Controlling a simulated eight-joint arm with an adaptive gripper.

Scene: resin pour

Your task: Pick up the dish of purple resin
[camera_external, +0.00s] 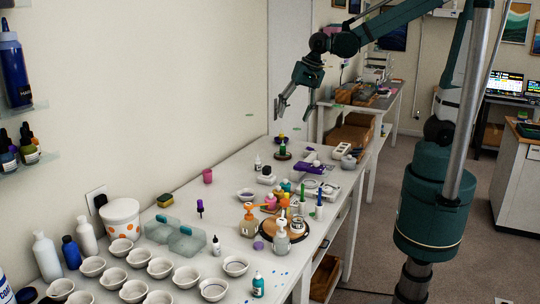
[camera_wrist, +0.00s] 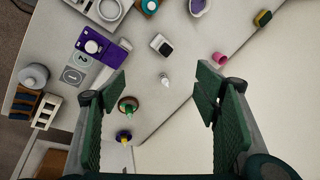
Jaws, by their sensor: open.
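A small white dish (camera_external: 246,195) with a purplish filling stands on the long white table beyond the bottle cluster. In the wrist view a dish (camera_wrist: 198,7) with a purplish inside is cut off by the top edge. I cannot be sure its filling is resin. My gripper (camera_external: 295,108) hangs in the air above the far end of the table, well away from this dish. In the wrist view my gripper (camera_wrist: 162,90) has its two green fingers wide apart, with nothing between them but table and a small white bottle (camera_wrist: 164,79) far below.
A pink cup (camera_external: 207,176), a purple tray (camera_external: 308,168) and a green bottle (camera_external: 282,150) are on the table. Several bottles crowd a round wooden board (camera_external: 286,231). Several white bowls (camera_external: 122,247) fill the near end. The wall borders the left side.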

